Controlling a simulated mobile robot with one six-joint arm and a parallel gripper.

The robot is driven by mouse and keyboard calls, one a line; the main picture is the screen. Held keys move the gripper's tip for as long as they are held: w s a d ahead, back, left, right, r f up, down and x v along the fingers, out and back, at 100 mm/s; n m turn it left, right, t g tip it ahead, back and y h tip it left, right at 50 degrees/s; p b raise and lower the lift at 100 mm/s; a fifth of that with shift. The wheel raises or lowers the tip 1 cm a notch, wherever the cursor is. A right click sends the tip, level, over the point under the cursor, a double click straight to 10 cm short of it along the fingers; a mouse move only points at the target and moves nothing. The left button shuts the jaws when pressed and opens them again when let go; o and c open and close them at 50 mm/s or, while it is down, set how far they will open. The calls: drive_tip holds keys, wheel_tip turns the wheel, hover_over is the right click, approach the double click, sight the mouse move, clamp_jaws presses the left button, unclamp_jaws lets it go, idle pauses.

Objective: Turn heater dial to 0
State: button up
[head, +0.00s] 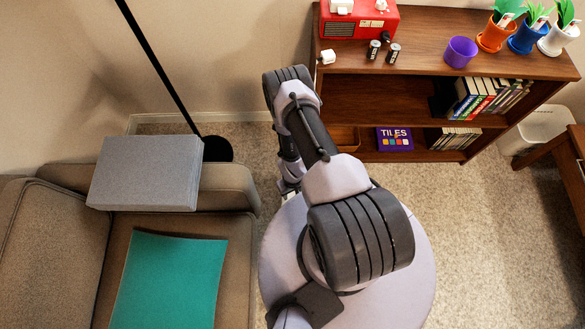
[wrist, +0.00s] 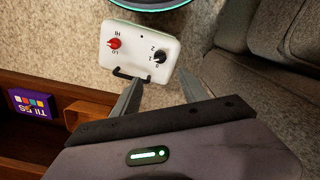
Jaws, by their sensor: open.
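The heater's white top panel (wrist: 140,52) shows in the wrist view, tilted in the picture. It carries a red dial (wrist: 114,43) marked HI and LO, and a black dial (wrist: 159,57) with small numbers beside it. I cannot tell which number the black dial points to. A black handle (wrist: 130,74) sticks out from the panel's near edge. My gripper (wrist: 160,76) is open and empty, its two grey fingers apart near the panel's near edge, on the black dial's side. I cannot tell whether they touch it.
A wooden hutch (head: 385,93) with books and pots stands at the upper right. A sofa (head: 165,215) with a grey box (head: 146,172) and a teal sheet (head: 170,280) is at left. A lamp base (head: 217,149) stands between them. Carpet is clear at right.

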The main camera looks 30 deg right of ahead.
wheel_tip(320, 180, down, 14)
drive_tip(key=b, duration=0.6)
drive_tip(key=shift+c, duration=0.4)
clamp_jaws()
